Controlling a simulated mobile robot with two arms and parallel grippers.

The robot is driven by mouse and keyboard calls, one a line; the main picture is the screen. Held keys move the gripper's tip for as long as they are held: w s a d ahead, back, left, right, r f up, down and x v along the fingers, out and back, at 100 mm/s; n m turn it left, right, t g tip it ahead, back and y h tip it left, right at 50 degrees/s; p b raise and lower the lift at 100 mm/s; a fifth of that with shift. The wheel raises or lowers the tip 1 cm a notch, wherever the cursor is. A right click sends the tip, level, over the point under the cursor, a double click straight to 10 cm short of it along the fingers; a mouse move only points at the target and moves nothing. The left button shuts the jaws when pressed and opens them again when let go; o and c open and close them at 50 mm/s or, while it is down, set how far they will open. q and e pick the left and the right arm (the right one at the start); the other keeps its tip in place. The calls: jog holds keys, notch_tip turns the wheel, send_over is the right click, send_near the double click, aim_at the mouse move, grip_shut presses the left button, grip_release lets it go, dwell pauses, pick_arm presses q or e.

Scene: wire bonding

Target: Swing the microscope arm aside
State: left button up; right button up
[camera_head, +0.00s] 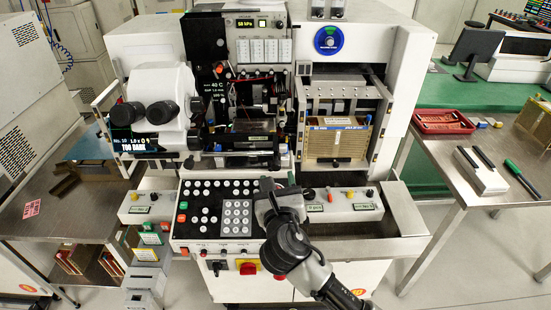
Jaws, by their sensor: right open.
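The white microscope head (158,85) with two black eyepieces stands at the front left of the bonding machine, in front of its work area. A small dark display under the eyepieces reads "TOO DARK". My right gripper (279,184) is open, with its arm coming from the lower right. It appears over the right side of the button panel, well to the right of the microscope, and looks empty. It hides part of the panel beside the keypad. Whether it touches the panel I cannot tell. My left gripper is not in view.
The button panel (200,219) and a control box with knobs (345,204) line the machine's front. A gold magazine (338,138) sits in the right bay. A steel table at right holds a red tray (442,122). The left steel table (40,217) is mostly clear in front.

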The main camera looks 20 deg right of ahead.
aim_at(275, 158)
jog(key=x, duration=0.8)
jog(key=shift+p, duration=0.35)
grip_shut()
